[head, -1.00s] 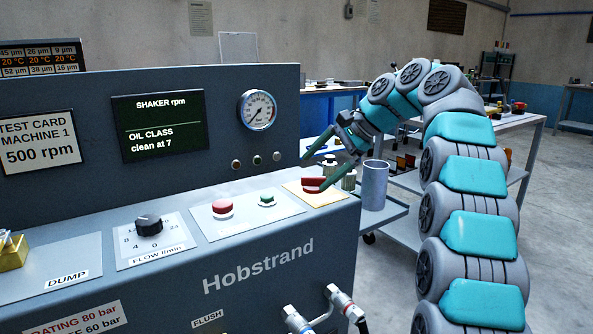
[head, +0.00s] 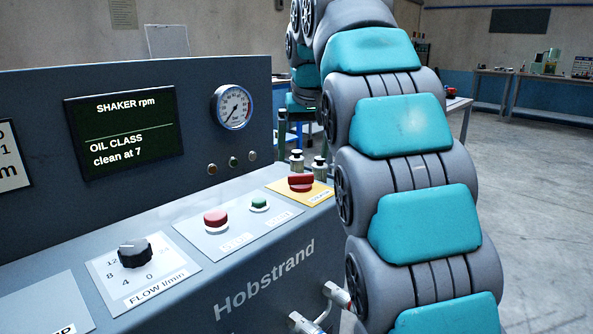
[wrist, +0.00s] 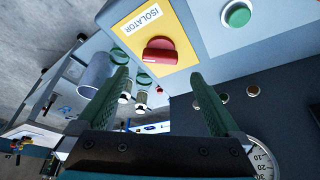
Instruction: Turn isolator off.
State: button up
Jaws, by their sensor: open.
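The isolator is a red rotary knob (head: 301,182) on a yellow plate (head: 318,198) at the right end of the console's sloped panel. In the wrist view the knob (wrist: 159,50) shows with its raised grip, and the plate reads ISOLATOR. My gripper (wrist: 158,76) is open and empty. Its two green fingers point toward the panel, one on each side of the knob in the picture, apart from it. In the head view the gripper does not show; my arm fills the right middle. The frames do not tell whether the isolator is on or off.
Left of the isolator are a red button (head: 215,219), a green button (head: 259,203) and a black flow knob (head: 135,253). A gauge (head: 232,107) and a dark screen (head: 123,138) are on the upright panel. A grey cylinder (wrist: 95,72) stands near the console.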

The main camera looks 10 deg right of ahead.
aim_at(301, 174)
jog(key=shift+x, duration=3.25)
jog(key=c, duration=1.3)
jog(key=n+y, duration=0.1)
jog(key=n, duration=0.2)
jog(key=shift+w+d+n+g+y+b, duration=0.15)
jog(key=shift+n+y, duration=0.25)
jog(key=shift+n, duration=0.65)
jog(key=shift+s+d+n+g+y+b, duration=0.15)
jog(key=shift+n+y, duration=0.25)
jog(key=shift+n, duration=0.65)
jog(key=shift+w+a, duration=0.1)
